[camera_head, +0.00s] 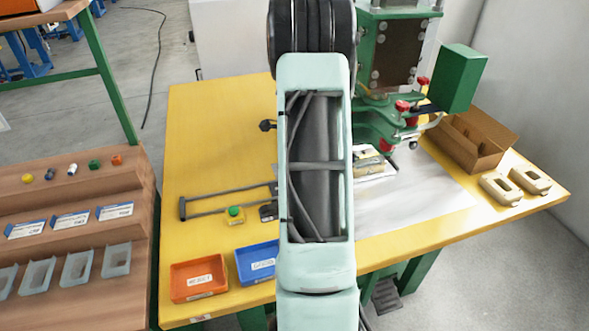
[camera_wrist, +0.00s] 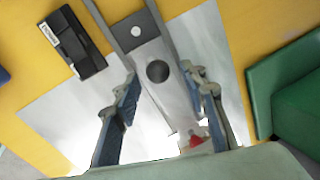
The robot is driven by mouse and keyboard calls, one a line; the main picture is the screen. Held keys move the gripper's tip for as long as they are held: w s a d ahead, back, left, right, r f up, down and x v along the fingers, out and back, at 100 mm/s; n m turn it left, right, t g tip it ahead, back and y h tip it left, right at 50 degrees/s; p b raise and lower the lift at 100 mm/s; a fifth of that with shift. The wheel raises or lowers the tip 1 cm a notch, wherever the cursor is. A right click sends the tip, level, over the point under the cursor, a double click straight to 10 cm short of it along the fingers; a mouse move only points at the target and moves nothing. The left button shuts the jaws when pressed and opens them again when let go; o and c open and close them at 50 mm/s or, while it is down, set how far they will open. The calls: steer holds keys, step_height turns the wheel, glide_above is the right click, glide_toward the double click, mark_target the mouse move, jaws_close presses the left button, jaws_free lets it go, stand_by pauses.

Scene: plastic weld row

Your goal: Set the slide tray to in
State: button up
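In the head view, a dark two-rail frame (camera_head: 225,200) reaches out to the left over the yellow table; my arm hides its right end. In the wrist view, the rails (camera_wrist: 108,22) run up out of the picture from a grey metal slide piece (camera_wrist: 146,38), which I take to be the slide tray. A dark round knob or hole (camera_wrist: 158,71) shows on it. My gripper (camera_wrist: 160,78) is open, its fingers on either side of this piece. I cannot tell whether they touch it. My gripper is hidden in the head view.
The green press (camera_head: 396,60) stands behind right. A black box (camera_wrist: 74,42) and green block (camera_wrist: 286,98) flank the slide in the wrist view.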

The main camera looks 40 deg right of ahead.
step_height(320, 180, up, 11)
steer(key=s+a, duration=0.1)
steer(key=shift+s+a, duration=0.15)
steer(key=shift+s, duration=0.2)
stand_by(0.3)
